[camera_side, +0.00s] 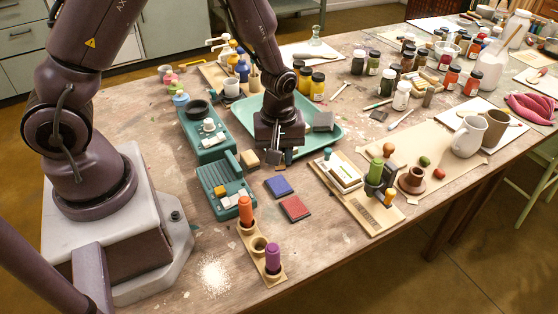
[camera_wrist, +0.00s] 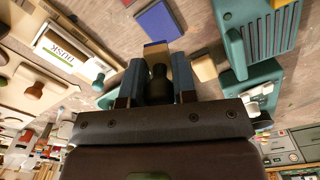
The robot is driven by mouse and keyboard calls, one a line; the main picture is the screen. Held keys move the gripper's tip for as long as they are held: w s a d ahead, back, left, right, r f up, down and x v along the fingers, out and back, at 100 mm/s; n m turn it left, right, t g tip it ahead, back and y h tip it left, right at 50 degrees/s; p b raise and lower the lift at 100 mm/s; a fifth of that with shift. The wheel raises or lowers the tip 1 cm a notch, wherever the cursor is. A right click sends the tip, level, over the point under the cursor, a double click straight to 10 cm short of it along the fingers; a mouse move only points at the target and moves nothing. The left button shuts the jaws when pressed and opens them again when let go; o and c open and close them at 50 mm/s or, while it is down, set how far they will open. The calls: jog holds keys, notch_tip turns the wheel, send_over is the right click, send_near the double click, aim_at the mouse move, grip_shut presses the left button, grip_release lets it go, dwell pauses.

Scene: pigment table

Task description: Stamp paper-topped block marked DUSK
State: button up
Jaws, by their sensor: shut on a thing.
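My gripper (camera_side: 276,152) is above the table at the front edge of the teal tray (camera_side: 325,112). In the wrist view, its fingers (camera_wrist: 158,88) are shut on a dark, rounded handle (camera_wrist: 158,78). A small tan block with a blue edge (camera_wrist: 155,50) shows at the handle's end; it appears to be a stamp. The paper-topped block marked DUSK (camera_wrist: 66,54) is at the left in the wrist view, apart from the gripper. In the side view the paper-topped block (camera_side: 343,174) lies on a board right of my gripper, its lettering too small to read.
A blue pad (camera_side: 278,186) and a red pad (camera_side: 295,208) lie in front of my gripper. A loose wooden block (camera_side: 250,159) and a green machine (camera_side: 220,187) are to the left. A rack (camera_side: 259,244) holds orange and purple handles. Jars crowd the back.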

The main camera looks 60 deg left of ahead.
jog(key=shift+r, duration=0.4)
jog(key=shift+d+f, duration=0.1)
jog(key=shift+d, duration=0.05)
jog(key=shift+m, duration=0.4)
jog(key=w+d, duration=0.1)
jog(key=w, duration=0.2)
jog(key=w+d, duration=0.1)
jog(key=w, duration=0.2)
jog(key=w+d, duration=0.1)
jog(key=w, duration=0.2)
jog(key=shift+w+d+f, duration=0.15)
jog(key=shift+w+f, duration=0.15)
jog(key=shift+w, duration=0.1)
notch_tip(320, 180, up, 3)
send_over(350, 171)
jog(key=shift+w, duration=0.15)
jog(key=shift+n, duration=0.3)
jog(key=shift+f, duration=3)
jog(key=shift+f, duration=0.5)
